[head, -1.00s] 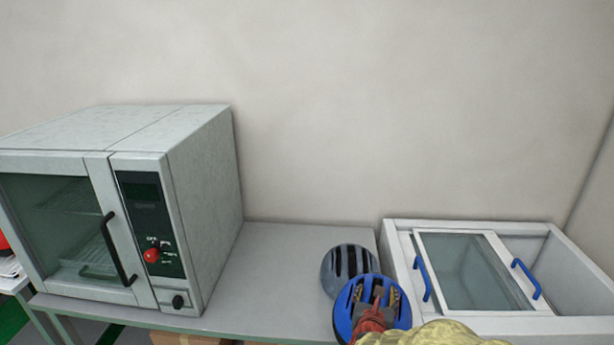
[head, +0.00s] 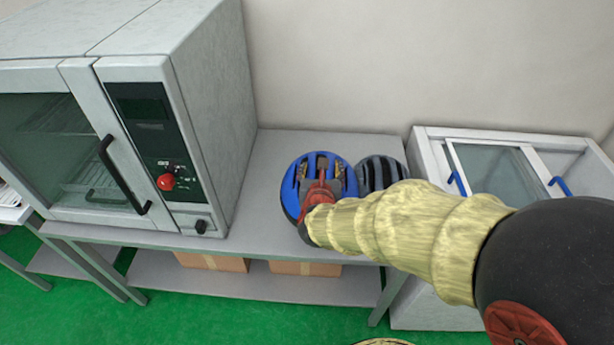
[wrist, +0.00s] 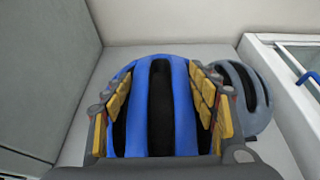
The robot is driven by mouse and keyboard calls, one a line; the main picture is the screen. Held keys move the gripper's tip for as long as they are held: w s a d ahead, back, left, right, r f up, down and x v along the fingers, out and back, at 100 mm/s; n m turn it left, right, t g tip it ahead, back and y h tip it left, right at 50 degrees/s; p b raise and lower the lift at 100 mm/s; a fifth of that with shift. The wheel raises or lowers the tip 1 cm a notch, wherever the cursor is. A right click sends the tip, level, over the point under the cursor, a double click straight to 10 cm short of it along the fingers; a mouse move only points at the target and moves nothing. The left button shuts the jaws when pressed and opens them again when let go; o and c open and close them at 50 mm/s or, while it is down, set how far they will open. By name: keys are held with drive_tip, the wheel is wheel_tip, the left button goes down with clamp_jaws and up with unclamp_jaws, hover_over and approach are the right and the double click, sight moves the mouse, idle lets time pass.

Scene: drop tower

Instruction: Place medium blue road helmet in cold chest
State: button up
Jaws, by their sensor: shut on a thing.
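The blue helmet (head: 290,190) is in my gripper (head: 320,172), over the grey table between the oven and the chest. In the wrist view the blue helmet (wrist: 182,100) fills the space between the yellow-padded fingers (wrist: 160,105), which press on both its sides. I cannot tell whether it touches the table. The white cold chest (head: 432,165) stands to the right. My arm hides much of the chest's front.
A grey-blue helmet (head: 380,172) sits on the table (head: 300,143), right of the blue one. A large grey oven (head: 215,100) stands at the left with its door shut. Cardboard boxes (head: 305,268) lie under the table. A wall closes the back.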

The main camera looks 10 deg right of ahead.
sight(311, 160)
drive_tip(key=w+f, duration=0.1)
drive_tip(key=w, duration=0.1)
drive_tip(key=w+f+b, duration=0.1)
drive_tip(key=w, duration=0.2)
drive_tip(key=w+f+b, duration=0.1)
drive_tip(key=w+f, duration=0.1)
drive_tip(key=w, duration=0.1)
drive_tip(key=shift+w+a, duration=0.2)
drive_tip(key=shift+a, duration=0.05)
drive_tip(key=w+f+b, duration=0.1)
drive_tip(key=w+f, duration=0.1)
drive_tip(key=w+f+b, duration=0.1)
drive_tip(key=w+f, duration=0.1)
drive_tip(key=f, duration=0.1)
drive_tip(key=shift+w+a+f, duration=0.15)
drive_tip(key=shift+w+a, duration=0.05)
drive_tip(key=shift+w, duration=0.05)
drive_tip(key=shift+w+f+b, duration=0.2)
drive_tip(key=shift+f+b, duration=0.8)
drive_tip(key=shift+f, duration=0.65)
drive_tip(key=shift+f, duration=0.2)
drive_tip(key=o, duration=1.8)
drive_tip(key=shift+o, duration=0.5)
